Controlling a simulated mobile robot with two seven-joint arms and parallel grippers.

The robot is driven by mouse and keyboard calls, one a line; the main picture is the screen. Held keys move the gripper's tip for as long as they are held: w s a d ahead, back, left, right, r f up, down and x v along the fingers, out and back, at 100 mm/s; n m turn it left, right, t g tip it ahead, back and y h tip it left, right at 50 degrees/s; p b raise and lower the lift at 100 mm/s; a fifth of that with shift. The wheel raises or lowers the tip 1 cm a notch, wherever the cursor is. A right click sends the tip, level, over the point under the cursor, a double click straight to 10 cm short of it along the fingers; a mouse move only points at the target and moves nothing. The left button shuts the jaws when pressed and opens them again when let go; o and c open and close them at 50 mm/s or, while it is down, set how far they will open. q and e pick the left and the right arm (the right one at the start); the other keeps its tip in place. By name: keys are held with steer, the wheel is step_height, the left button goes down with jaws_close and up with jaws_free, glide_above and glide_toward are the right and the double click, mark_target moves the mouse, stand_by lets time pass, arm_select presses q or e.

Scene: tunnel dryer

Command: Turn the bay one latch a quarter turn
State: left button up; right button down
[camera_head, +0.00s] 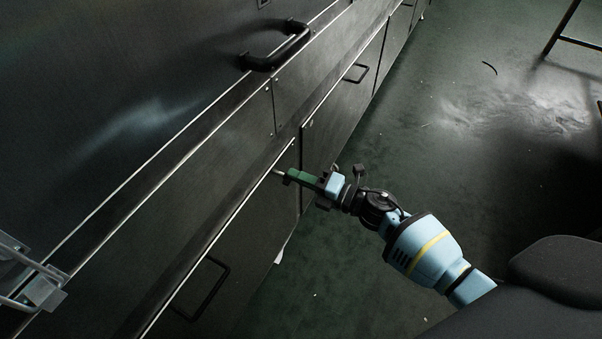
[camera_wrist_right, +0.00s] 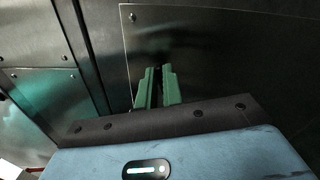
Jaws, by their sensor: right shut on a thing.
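My right gripper (camera_head: 288,174) reaches in from the right, with its green fingers against the low dark panel of the dryer. A small pale metal piece (camera_head: 278,172), which looks like the bay one latch, shows at the fingertips. The fingers are shut on it and hide most of it, so I cannot tell how far it is turned. In the right wrist view the green fingers (camera_wrist_right: 158,86) point at a dark metal panel (camera_wrist_right: 215,55), with a narrow dark gap between them. My left gripper is not in view.
A black bar handle (camera_head: 275,50) sits on the upper panel, and thin loop handles (camera_head: 207,288) and (camera_head: 356,73) stick out lower down. A grey metal frame (camera_head: 38,290) shows at the left edge. The green floor (camera_head: 440,150) to the right is mostly clear.

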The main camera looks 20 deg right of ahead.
steer(key=shift+m+p, duration=0.45)
steer(key=shift+m, duration=0.85)
steer(key=shift+d+f+m, duration=0.1)
steer(key=shift+m, duration=0.2)
steer(key=c, duration=1.5)
jaws_free()
steer(key=shift+c, duration=0.2)
steer(key=p+v, duration=0.1)
steer(key=v, duration=0.6)
steer(key=shift+s+d+p, duration=0.2)
steer(key=shift+s+p, duration=0.1)
steer(key=shift+f, duration=0.1)
